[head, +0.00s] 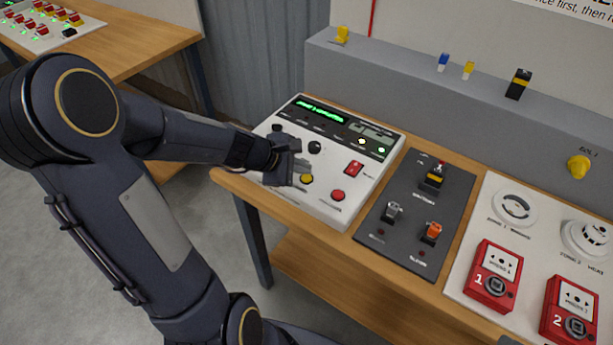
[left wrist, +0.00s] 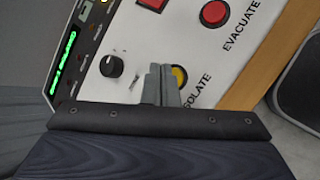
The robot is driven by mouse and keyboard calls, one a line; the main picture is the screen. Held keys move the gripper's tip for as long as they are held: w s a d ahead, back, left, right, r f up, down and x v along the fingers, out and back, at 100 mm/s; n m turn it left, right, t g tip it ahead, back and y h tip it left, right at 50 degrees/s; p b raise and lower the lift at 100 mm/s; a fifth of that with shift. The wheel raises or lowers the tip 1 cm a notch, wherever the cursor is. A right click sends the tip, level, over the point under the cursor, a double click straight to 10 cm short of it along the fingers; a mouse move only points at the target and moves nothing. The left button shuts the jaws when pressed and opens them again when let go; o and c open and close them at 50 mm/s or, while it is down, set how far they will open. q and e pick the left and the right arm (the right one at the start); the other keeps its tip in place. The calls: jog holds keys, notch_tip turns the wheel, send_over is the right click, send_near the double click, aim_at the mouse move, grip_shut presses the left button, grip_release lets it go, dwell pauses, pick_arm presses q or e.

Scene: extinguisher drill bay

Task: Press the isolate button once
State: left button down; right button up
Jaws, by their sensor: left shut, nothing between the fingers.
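The isolate button is a round yellow button (head: 306,180) on the front part of the white control panel (head: 330,212). In the left wrist view the yellow button (left wrist: 180,77) shows beside the "ISOLATE" lettering, partly covered by my fingers. My left gripper (head: 291,172) is shut and empty, its tips at the near left of the button in the head view. In the left wrist view the closed fingertips (left wrist: 160,70) overlap the button's edge. I cannot tell whether they touch it.
A red evacuate button (head: 338,195) sits right of the yellow one, with a red switch (head: 354,167) behind and a black knob (head: 315,147) nearby. A dark switch plate (head: 408,243) and red call points (head: 493,276) lie to the right on the wooden bench.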

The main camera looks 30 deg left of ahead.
aim_at(302, 179)
pick_arm(q)
jog(key=shift+f, duration=0.1)
dwell(0.3)
jog(key=shift+f+b, duration=0.35)
jog(key=shift+b, duration=0.15)
jog(key=shift+f+b, duration=0.45)
dwell(0.5)
dwell(0.3)
jog(key=shift+r+p, duration=0.75)
jog(key=shift+r, duration=0.1)
notch_tip(302, 179, up, 5)
jog(key=p, duration=0.4)
jog(key=shift+r+p, duration=0.1)
jog(key=shift+p, duration=0.3)
